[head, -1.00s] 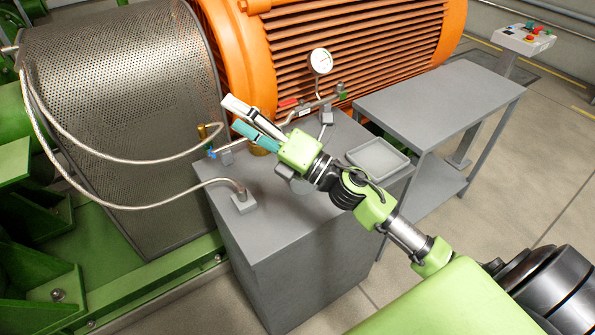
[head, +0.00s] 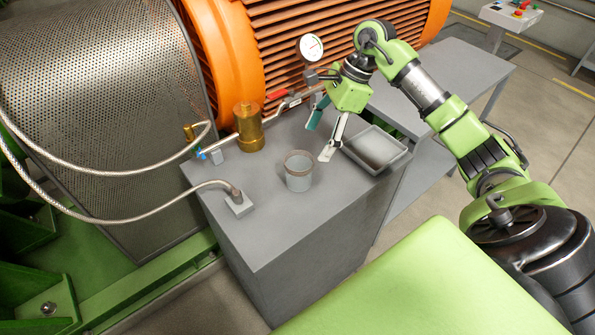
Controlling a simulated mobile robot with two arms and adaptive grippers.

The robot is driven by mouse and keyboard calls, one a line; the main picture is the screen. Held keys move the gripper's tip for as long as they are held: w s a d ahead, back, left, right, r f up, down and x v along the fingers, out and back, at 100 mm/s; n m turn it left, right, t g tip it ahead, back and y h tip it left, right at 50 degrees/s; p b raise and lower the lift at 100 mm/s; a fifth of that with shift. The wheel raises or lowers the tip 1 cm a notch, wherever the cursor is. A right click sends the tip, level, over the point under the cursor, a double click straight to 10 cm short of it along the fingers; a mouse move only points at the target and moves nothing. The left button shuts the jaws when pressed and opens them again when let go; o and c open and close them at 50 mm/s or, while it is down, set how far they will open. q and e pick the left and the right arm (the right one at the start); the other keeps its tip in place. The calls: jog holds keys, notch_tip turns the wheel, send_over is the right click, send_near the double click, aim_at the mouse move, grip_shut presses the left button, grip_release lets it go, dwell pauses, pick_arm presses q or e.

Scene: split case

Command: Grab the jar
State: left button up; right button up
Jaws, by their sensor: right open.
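The jar (head: 298,172) is a small grey, see-through cup with a brownish rim. It stands upright on top of the grey cabinet (head: 272,220), near its middle. My right gripper (head: 318,136) is open and empty, pointing down just above and to the right of the jar. One finger is teal, the other white. The white finger's tip lies close to the jar's right side; I cannot tell whether it touches. My left gripper is not in view.
A brass cylinder (head: 249,128) stands behind the jar to the left, by a pipe with valves and a gauge (head: 310,47). A grey tray (head: 374,148) sits right of the gripper. A hose fitting (head: 238,202) stands at the left. The cabinet top in front is clear.

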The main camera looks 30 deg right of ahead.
aim_at(305, 159)
jog(key=p+x, duration=0.1)
jog(key=x, duration=0.5)
jog(key=shift+a+f, duration=0.25)
jog(key=shift+f, duration=0.05)
jog(key=shift+w+a+f+p, duration=0.2)
jog(key=shift+a+f+p, duration=0.1)
jog(key=shift+f+p, duration=0.2)
jog(key=p+x, duration=0.1)
jog(key=x, duration=0.2)
jog(key=shift+w+f, duration=0.2)
jog(key=shift+a+f, duration=0.1)
jog(key=shift+f, duration=0.25)
jog(key=c, duration=1.2)
